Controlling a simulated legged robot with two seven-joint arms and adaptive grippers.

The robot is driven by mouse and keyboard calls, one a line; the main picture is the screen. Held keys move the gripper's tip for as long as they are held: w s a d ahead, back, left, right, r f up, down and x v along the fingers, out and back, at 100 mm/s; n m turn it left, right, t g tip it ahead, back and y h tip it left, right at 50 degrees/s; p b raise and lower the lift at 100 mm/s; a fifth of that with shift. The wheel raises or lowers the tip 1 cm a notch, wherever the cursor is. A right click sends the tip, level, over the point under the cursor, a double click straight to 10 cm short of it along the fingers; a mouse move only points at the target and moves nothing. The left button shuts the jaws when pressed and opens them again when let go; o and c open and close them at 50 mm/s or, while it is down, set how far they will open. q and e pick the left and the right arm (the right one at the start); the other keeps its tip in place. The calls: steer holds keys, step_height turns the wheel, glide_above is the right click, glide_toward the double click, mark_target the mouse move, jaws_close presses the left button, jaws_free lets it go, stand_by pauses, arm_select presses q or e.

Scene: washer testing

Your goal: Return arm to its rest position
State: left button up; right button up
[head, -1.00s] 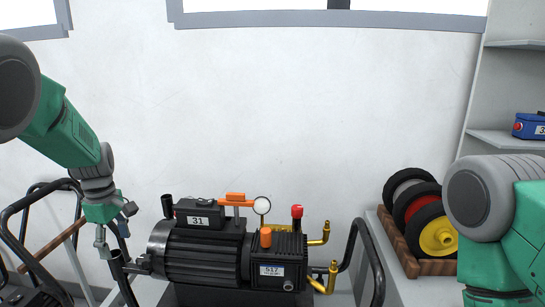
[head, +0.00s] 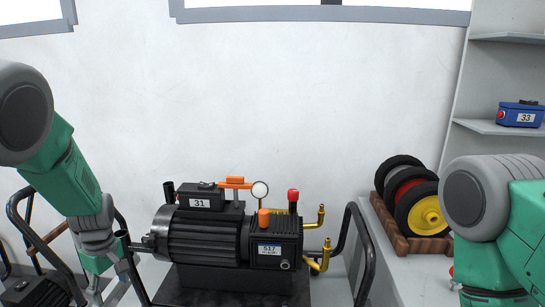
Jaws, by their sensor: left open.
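My left arm (head: 62,165) comes in from the left and hangs downward. My left gripper (head: 110,288) is low at the left, near the bottom edge of the head view, beside the left end of the black pump (head: 205,236) labelled 31 and 517. It is open, and I see nothing held in it. Its fingertips are partly hard to make out against the dark frame behind. My right arm (head: 500,215) is bent at the right edge; its gripper is out of view.
Several wheels (head: 424,216) sit in a wooden rack on a grey table at the right. A blue box (head: 520,115) is on a shelf behind.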

arm_select(q)
steer(key=s+d+f+m+b, duration=0.3)
steer(key=s+f+m+b, duration=0.35)
steer(key=s+f, duration=1.25)
steer(key=s+d+f+m+b, duration=0.2)
steer(key=s+d+f+m, duration=0.1)
steer(key=s, duration=0.5)
steer(key=s+d+f+m+b, duration=0.1)
steer(key=s+d+f+m, duration=0.2)
steer(key=s, duration=0.5)
steer(key=d+m, duration=0.1)
steer(key=m, duration=0.1)
steer(key=shift+d+m+t+h+b, duration=0.15)
steer(key=shift+m+t+h+b, duration=0.15)
steer(key=shift+m+h+b, duration=0.1)
steer(key=shift+f, duration=0.1)
